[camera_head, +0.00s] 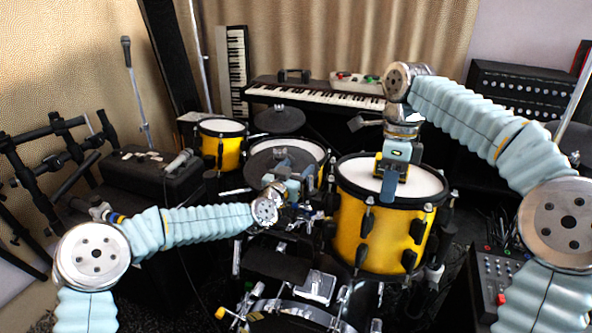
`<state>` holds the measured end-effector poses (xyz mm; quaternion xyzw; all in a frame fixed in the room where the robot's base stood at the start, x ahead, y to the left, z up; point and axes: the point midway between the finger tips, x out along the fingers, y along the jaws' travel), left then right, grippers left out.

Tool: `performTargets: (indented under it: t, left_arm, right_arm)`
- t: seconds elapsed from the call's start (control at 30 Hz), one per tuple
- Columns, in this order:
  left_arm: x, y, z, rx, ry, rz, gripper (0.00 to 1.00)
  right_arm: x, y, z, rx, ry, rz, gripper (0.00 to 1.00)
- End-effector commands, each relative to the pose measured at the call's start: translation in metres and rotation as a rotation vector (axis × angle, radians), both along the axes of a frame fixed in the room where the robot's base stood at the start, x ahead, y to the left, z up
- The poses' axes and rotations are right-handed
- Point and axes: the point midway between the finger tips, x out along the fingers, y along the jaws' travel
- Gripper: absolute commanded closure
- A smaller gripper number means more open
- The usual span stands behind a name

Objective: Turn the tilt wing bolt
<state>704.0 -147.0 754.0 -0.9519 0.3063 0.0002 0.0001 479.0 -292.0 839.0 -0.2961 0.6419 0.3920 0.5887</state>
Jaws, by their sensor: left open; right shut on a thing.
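I cannot make out the tilt wing bolt; it is hidden or too small to tell. My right gripper (388,192) reaches down over the white head of the large yellow drum (380,238), in front of it in the picture. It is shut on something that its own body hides. My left gripper (284,158) points up and away from its wrist, in front of the dark round pad and the middle yellow drum (318,158). It is open, and I see nothing held in it. Both grippers are small in this view, so contact with the drums is unclear.
A small yellow drum (221,147) and a dark round pad (279,120) stand farther back. Keyboards (330,93) line the curtain. Stands and hardware crowd the space below the drums.

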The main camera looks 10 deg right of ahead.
Motion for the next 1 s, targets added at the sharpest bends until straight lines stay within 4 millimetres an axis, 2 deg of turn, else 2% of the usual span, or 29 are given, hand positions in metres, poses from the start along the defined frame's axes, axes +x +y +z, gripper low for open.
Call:
performTargets:
  t: [0.13, 0.47, 0.77, 1.0]
  left_arm:
    - [-0.0002, 0.0000, -0.0001, 0.000, 0.000, 0.000, 0.36]
    - [-0.0003, 0.0002, -0.0001, 0.000, 0.000, 0.000, 0.85]
    - [-0.0003, -0.0006, 0.0009, -0.005, -0.002, -0.040, 0.85]
    - [-0.0023, -0.0035, 0.0002, -0.009, 0.001, -0.179, 0.85]
  right_arm:
    - [-0.0002, -0.0002, -0.0005, 0.000, 0.001, -0.001, 1.00]
    - [-0.0001, -0.0003, -0.0005, 0.000, 0.001, -0.001, 1.00]
    - [-0.0001, -0.0003, -0.0005, 0.000, 0.001, -0.001, 1.00]
    - [-0.0002, -0.0001, -0.0004, 0.000, 0.001, -0.001, 1.00]
